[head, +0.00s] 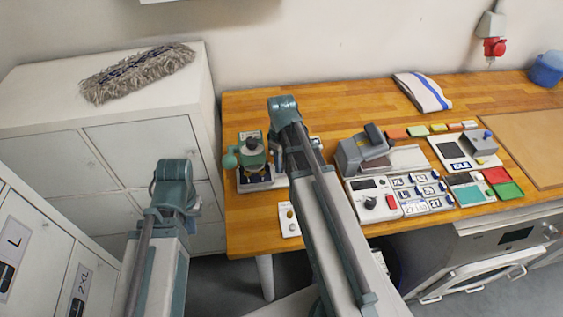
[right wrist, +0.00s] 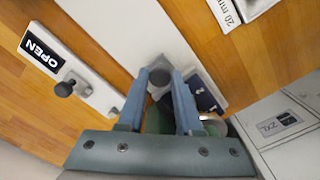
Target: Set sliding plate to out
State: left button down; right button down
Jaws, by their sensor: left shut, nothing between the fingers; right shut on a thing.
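In the right wrist view, my right gripper (right wrist: 158,80) is shut with its blue fingertips on a small grey knob (right wrist: 160,76). The knob sits at the end of a pale strip; I cannot tell whether this belongs to the sliding plate. A plate labelled OPEN (right wrist: 41,52) with a black knob (right wrist: 65,88) lies left of the fingers. In the head view, my right arm hides much of this area, beside a green-topped device (head: 254,158) on the table. My left gripper (head: 187,212) is low beside the table, apart from everything, with its fingers mostly hidden.
The wooden table (head: 330,105) also bears a grey device (head: 364,150), a control panel (head: 376,203) and coloured tiles to the right. White cabinets (head: 150,150) with a grey mop head (head: 137,72) stand left. A label reading 20 mm (right wrist: 229,12) lies near the wrist view's top.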

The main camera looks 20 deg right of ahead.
dwell(0.8)
jog(key=s+d, duration=0.1)
jog(key=d, duration=0.3)
jog(key=s+d, duration=0.1)
jog(key=d, duration=0.3)
jog(key=s+d, duration=0.1)
jog(key=d, duration=0.4)
jog(key=shift+s, duration=0.15)
jog(key=c, duration=1)
grip_release()
jog(key=o, duration=0.4)
jog(key=shift+d, duration=0.1)
